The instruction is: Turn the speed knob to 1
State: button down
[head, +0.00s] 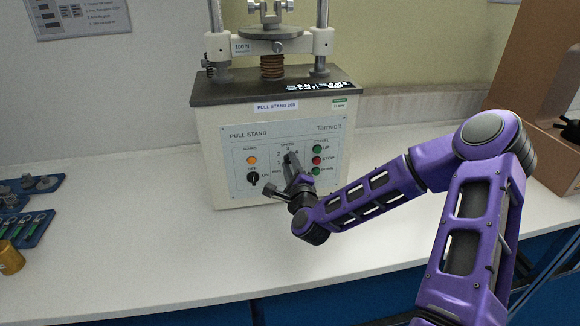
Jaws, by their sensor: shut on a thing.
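The pull stand (218,180) stands on the bench, with its control panel (240,185) facing me. The speed dial's printed scale (287,146) is in the upper middle of the panel, with small numbers around it. My gripper (289,161) reaches in from the right and is shut on the speed knob at the panel. The fingers hide most of the knob, so I cannot tell which number it points to.
An orange lamp (252,160) and a black switch (253,178) sit left of the dial. Green UP (318,149), red STOP (316,160) and green DOWN (315,171) buttons sit close on its right. Blue tool trays (30,232) lie far left. The bench front (190,250) is clear.

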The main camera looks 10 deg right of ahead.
jog(key=n+b, duration=0.2)
jog(key=n, duration=0.2)
jog(key=shift+n, duration=0.3)
jog(key=n+b, duration=0.2)
jog(key=n, duration=0.1)
jog(key=shift+n, duration=0.4)
jog(key=n+b, duration=0.1)
jog(key=n, duration=0.2)
jog(key=shift+a+r+n+b, duration=0.1)
jog(key=shift+n+b, duration=0.2)
jog(key=shift+b, duration=0.1)
jog(key=n, duration=0.3)
jog(key=shift+n, duration=0.3)
jog(key=n, duration=0.3)
jog(key=shift+n, duration=6.7)
